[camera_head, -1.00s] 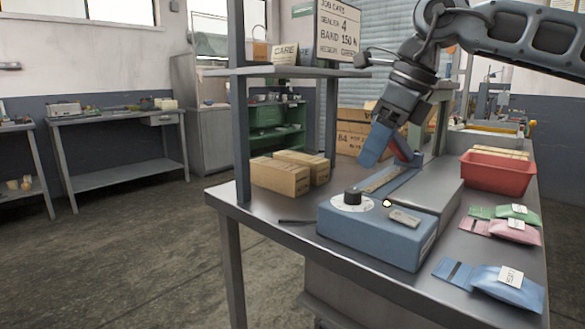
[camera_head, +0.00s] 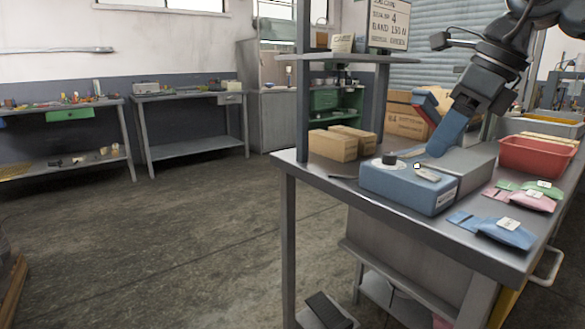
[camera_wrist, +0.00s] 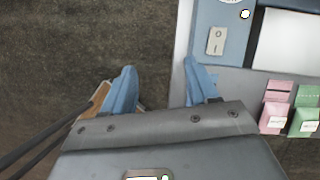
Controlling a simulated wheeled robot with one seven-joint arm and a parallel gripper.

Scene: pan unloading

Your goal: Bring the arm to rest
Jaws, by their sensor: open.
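My gripper (camera_head: 437,120) is raised above the metal workbench (camera_head: 317,183), over the far side of the blue sealer box (camera_head: 398,186) in the head view. Its two blue fingers are spread wide with nothing between them. In the wrist view my gripper (camera_wrist: 157,88) is also open and empty. There the floor shows between the fingers, and the blue box (camera_wrist: 217,65) with its switch is at the upper right. The lower ends of the fingers look clear of the box, but the exact gap cannot be told.
A red bin (camera_head: 537,155) stands at the bench's right. Green, pink and blue pouches (camera_head: 507,232) lie in front of it. Two cardboard boxes (camera_head: 333,146) sit at the left, beside a shelf post (camera_head: 303,100). The floor (camera_head: 190,235) left of the bench is clear.

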